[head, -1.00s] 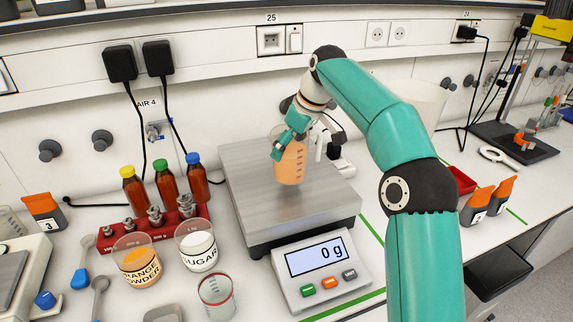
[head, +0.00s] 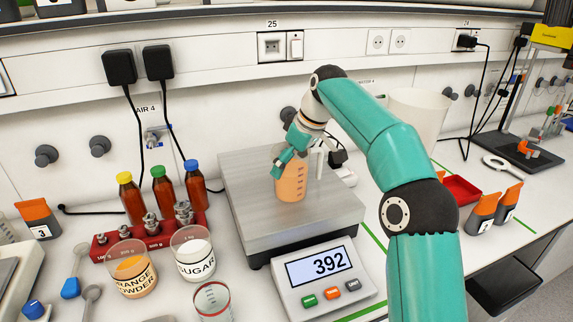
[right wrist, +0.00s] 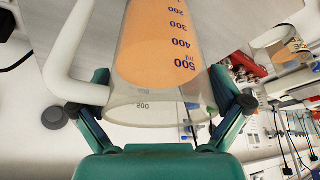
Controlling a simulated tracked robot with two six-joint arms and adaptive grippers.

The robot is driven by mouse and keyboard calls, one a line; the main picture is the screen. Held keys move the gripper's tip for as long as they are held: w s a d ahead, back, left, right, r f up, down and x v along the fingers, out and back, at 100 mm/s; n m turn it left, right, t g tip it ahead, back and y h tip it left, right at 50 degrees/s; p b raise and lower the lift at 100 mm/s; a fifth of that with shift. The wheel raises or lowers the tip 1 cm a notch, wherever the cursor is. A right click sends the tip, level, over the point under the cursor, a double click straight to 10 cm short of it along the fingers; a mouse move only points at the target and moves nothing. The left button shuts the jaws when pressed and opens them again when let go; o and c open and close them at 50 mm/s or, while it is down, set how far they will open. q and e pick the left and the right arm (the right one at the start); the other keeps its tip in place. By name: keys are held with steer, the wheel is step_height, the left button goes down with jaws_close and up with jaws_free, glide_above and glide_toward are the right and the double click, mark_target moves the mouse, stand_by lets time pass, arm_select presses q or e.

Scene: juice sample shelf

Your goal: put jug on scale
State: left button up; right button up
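The jug (head: 291,186) of orange juice stands upright on the steel plate of the scale (head: 245,212), near the plate's middle. The scale display (head: 319,266) reads 392. My right gripper (head: 284,164) reaches down from above and is shut around the jug's upper part. In the right wrist view the jug (right wrist: 160,45) sits between the two fingers, its clear rim close to the palm and its white handle at the left. My left gripper is not in view.
Several capped bottles (head: 164,190) stand behind the rack. A red tray (head: 462,190) lies to the right.

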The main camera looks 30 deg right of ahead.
steer(key=shift+r, duration=0.1)
steer(key=p+v, duration=0.3)
steer(key=v, duration=0.8)
steer(key=shift+p, duration=0.4)
steer(key=shift+s+d+r, duration=0.1)
steer(key=shift+s+r, duration=0.1)
steer(key=shift+r, duration=0.25)
